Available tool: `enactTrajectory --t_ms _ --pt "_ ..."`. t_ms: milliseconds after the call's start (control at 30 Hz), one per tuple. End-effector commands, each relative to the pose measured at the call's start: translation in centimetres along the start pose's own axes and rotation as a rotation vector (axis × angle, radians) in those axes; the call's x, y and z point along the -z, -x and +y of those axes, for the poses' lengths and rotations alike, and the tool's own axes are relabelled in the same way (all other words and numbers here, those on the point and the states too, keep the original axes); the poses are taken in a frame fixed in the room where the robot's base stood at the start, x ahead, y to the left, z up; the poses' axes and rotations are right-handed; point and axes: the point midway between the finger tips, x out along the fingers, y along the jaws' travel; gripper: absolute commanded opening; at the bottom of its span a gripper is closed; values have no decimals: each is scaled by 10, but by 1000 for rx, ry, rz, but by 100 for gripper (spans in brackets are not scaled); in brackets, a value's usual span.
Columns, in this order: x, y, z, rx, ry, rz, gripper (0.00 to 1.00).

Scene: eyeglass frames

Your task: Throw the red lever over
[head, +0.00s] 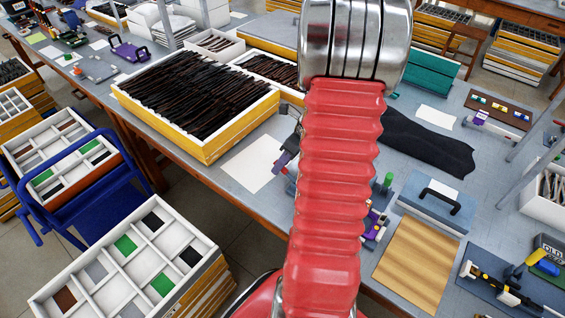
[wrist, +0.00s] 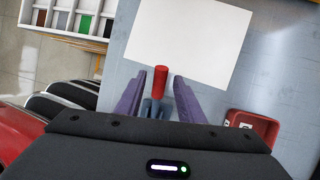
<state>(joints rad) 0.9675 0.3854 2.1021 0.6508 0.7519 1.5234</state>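The red lever (wrist: 160,82) shows in the wrist view as a short red cylinder rising from a blue-grey mount (wrist: 154,108). My gripper (wrist: 158,88) is open, with one purple finger on each side of the lever. Small gaps show between the lever and both fingers, so they do not appear to touch it. In the head view my red ribbed arm hides the lever and most of my gripper.
A white sheet (wrist: 187,38) lies just beyond the lever. A red tray (wrist: 253,124) is to its right. In the head view, a yellow-sided box of dark frames (head: 195,100) stands left of my arm, and a wooden board (head: 416,265) lies right.

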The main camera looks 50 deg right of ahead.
Motion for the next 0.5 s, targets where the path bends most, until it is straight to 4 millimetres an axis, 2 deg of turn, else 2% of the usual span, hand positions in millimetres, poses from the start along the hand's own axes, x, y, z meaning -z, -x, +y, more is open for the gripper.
enactTrajectory --t_ms 333,500 --pt "0 -4 0 0 1 0 35" --pt "0 -4 0 0 1 0 23"
